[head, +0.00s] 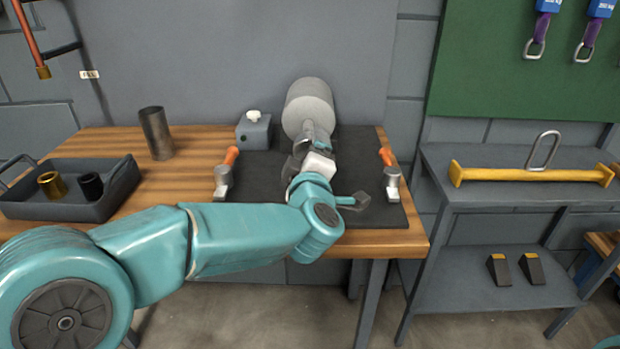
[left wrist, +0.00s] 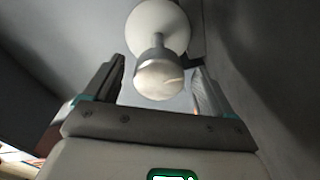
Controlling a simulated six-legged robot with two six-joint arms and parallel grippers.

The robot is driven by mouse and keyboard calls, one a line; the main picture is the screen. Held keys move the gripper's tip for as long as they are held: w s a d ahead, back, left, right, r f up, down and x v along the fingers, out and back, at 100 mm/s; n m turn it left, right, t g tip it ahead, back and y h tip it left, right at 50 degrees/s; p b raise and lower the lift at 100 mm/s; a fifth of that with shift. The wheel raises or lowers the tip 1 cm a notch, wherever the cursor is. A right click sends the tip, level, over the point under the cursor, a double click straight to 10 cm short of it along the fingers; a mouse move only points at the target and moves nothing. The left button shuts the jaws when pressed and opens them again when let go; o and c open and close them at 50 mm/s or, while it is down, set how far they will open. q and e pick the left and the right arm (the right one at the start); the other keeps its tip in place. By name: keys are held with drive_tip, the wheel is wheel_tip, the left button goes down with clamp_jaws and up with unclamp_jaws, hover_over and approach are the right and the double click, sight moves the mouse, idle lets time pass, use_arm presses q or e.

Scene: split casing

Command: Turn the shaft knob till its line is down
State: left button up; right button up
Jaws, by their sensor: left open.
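The shaft knob (left wrist: 158,80) shows in the left wrist view as a pale rounded end on a grey shaft, in front of a round white face (left wrist: 157,25). A thin light mark runs toward the right side of the knob's face; I cannot tell for sure that it is the line. My left gripper (left wrist: 158,68) is open, with one finger on each side of the knob and gaps showing. In the head view my left gripper (head: 312,143) is in front of the grey cylindrical casing (head: 308,100) and hides the knob. My right gripper is out of view.
The casing stands on a dark mat (head: 262,185) between two orange-handled clamps (head: 223,178) (head: 390,175). A grey block (head: 254,132) with a white knob is left of it. A metal cup (head: 156,134) and a tray (head: 75,205) stand farther left.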

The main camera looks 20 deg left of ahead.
use_arm(q)
drive_tip(key=v, duration=1.3)
drive_tip(key=shift+s+p, duration=0.35)
drive_tip(key=shift+p, duration=0.1)
drive_tip(key=shift+d, duration=0.1)
